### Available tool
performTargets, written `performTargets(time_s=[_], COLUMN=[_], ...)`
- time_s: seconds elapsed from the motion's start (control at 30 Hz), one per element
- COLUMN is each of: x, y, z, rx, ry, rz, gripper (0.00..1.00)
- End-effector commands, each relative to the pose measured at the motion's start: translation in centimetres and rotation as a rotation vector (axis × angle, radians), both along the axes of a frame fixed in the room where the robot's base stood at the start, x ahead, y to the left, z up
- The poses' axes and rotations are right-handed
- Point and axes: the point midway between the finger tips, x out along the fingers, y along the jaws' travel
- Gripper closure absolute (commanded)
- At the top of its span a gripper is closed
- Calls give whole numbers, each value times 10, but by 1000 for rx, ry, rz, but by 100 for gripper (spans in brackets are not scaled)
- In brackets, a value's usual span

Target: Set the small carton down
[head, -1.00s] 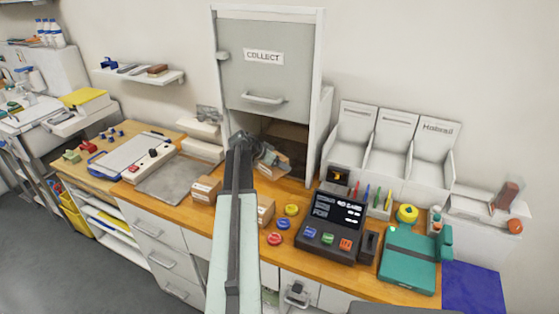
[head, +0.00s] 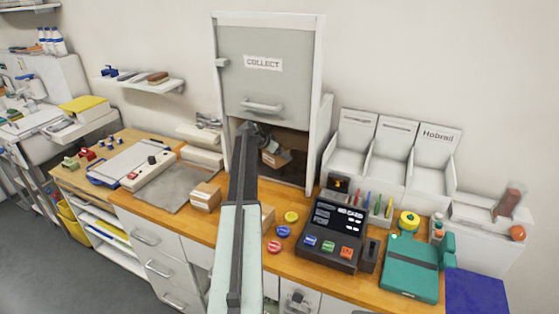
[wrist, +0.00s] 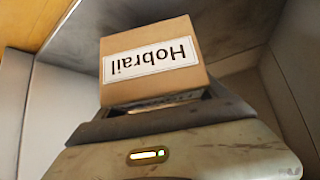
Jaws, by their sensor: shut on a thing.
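The small carton (head: 277,156) is brown cardboard. In the wrist view the carton (wrist: 152,58) carries a white label reading "Hobrail", upside down in that picture. My gripper (head: 264,144) is shut on the carton and holds it, a little tilted, in the dark opening of the collect cabinet (head: 266,69), below its raised grey door. The wrist view shows grey walls on both sides of the carton. My gripper (wrist: 152,104) hides the carton's underside, so I cannot tell whether it touches the cabinet floor.
Another carton (head: 206,195) stands on the wooden counter, and one more (head: 268,214) is partly hidden behind my arm. A till (head: 335,230) and coloured discs (head: 283,231) lie to the right. White bins (head: 390,150), one marked "Hobrail", stand right of the cabinet.

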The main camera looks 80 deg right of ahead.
Motion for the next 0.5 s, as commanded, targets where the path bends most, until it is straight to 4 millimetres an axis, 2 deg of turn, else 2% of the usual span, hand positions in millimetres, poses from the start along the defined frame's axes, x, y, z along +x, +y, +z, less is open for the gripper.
performTargets(time_s=[0.07, 0.2, 0.27, 0.5], x=[1, 1, 1, 1], y=[-9, -7, -7, -7], z=[-1, -32, -40, -36], rx=[-1, 0, 0, 0], ry=[1, 0, 0, 0], rz=[0, 0, 0, 0], gripper=[77, 77, 77, 77])
